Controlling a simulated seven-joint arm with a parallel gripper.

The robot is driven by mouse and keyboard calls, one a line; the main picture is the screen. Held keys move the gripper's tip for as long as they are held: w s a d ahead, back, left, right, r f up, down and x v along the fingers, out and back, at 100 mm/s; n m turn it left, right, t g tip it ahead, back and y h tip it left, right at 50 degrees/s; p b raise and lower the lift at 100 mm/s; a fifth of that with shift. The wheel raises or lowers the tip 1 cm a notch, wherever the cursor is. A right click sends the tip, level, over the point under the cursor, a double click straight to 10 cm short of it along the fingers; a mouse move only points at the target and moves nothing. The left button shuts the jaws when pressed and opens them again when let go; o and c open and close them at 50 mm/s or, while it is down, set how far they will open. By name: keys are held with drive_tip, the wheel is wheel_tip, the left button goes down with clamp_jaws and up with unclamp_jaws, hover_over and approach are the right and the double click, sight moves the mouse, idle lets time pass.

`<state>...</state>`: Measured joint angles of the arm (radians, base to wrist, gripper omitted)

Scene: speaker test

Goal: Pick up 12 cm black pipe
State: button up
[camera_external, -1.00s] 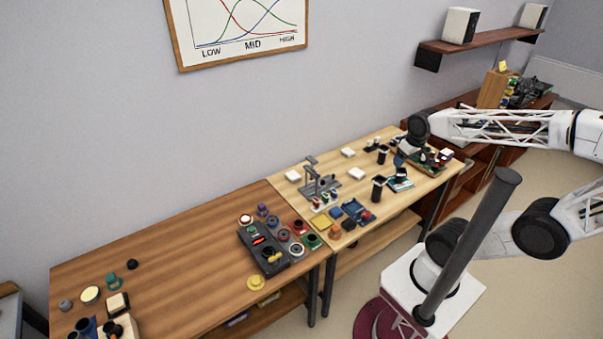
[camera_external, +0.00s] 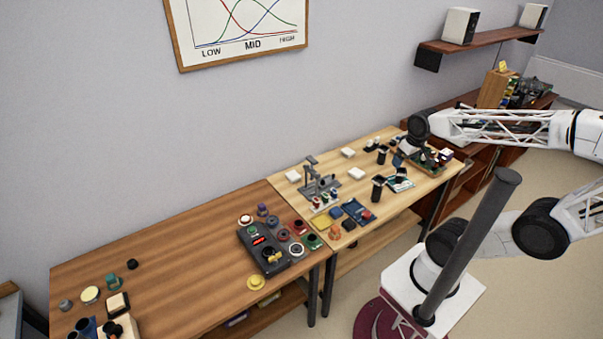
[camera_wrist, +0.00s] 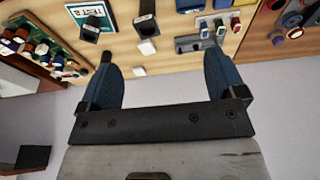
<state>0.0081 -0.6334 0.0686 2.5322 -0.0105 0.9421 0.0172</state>
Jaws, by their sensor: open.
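Two upright black cylinders stand on the light wooden bench. The nearer one (camera_external: 377,189) is left of a teal-edged card, and the other (camera_external: 382,155) is farther back. They also show in the wrist view, as the nearer cylinder (camera_wrist: 147,20) and the farther one (camera_wrist: 91,29). I cannot tell which is the 12 cm pipe. My gripper (camera_external: 399,160) is over the right part of the bench. In the wrist view its blue fingers (camera_wrist: 160,58) are wide apart with nothing held between them.
White blocks (camera_external: 356,173), a grey stand (camera_external: 318,183), a blue tray (camera_external: 358,211) and a teal-edged card (camera_external: 401,182) share the bench. A board of colourful parts (camera_external: 428,162) is at its right end. A brown bench (camera_external: 180,270) with a black control box (camera_external: 262,249) adjoins on the left.

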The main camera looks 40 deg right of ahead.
drive_tip(key=t+h, duration=0.2)
drive_tip(key=t, duration=0.6)
hover_over(391, 184)
drive_tip(key=s+d, duration=0.3)
wheel_tip(391, 184, down, 16)
drive_tip(key=r, duration=0.1)
drive_tip(key=f+y, duration=0.1)
drive_tip(key=a+f+t, duration=0.1)
drive_tip(key=f, duration=0.1)
drive_tip(key=s+f+n+t+y, duration=0.1)
drive_tip(key=shift+a+f+y, duration=0.25)
drive_tip(key=shift+f+y, duration=0.05)
drive_tip(key=shift+f, duration=0.1)
drive_tip(key=shift+s+a+f+t+y, duration=0.25)
drive_tip(key=shift+a+f+t+y, duration=0.2)
drive_tip(key=shift+f+y, duration=0.1)
drive_tip(key=shift+x, duration=1.3)
